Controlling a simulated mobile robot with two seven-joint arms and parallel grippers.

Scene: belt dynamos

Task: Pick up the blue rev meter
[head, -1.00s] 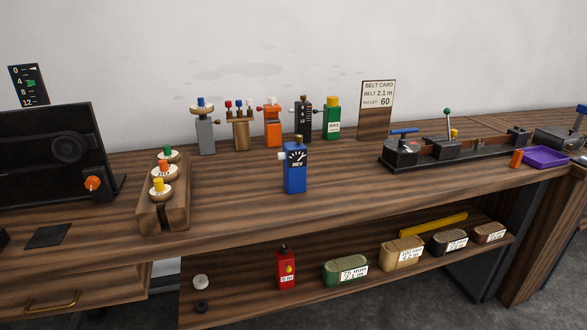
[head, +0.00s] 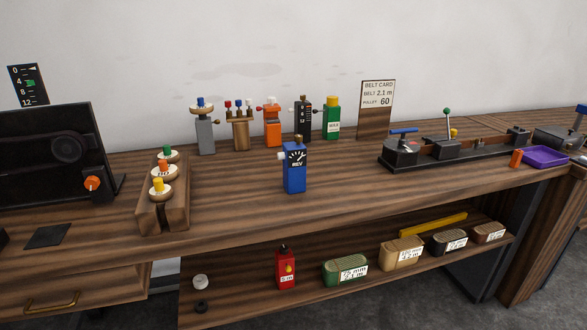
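The blue rev meter (head: 294,177) stands upright on the wooden bench top (head: 240,203), near the middle of the head view. It has a dark dial face marked REV, a small brown knob on top and a white tip on its left side. Nothing touches it. Neither of my grippers shows in the head view.
Behind it stand a grey tool (head: 206,136), an orange tool (head: 272,129), a black gauge (head: 303,122) and a green bottle (head: 332,122). A wooden pulley rack (head: 174,215) is at left, a black belt rig (head: 403,154) at right. The bench around the meter is clear.

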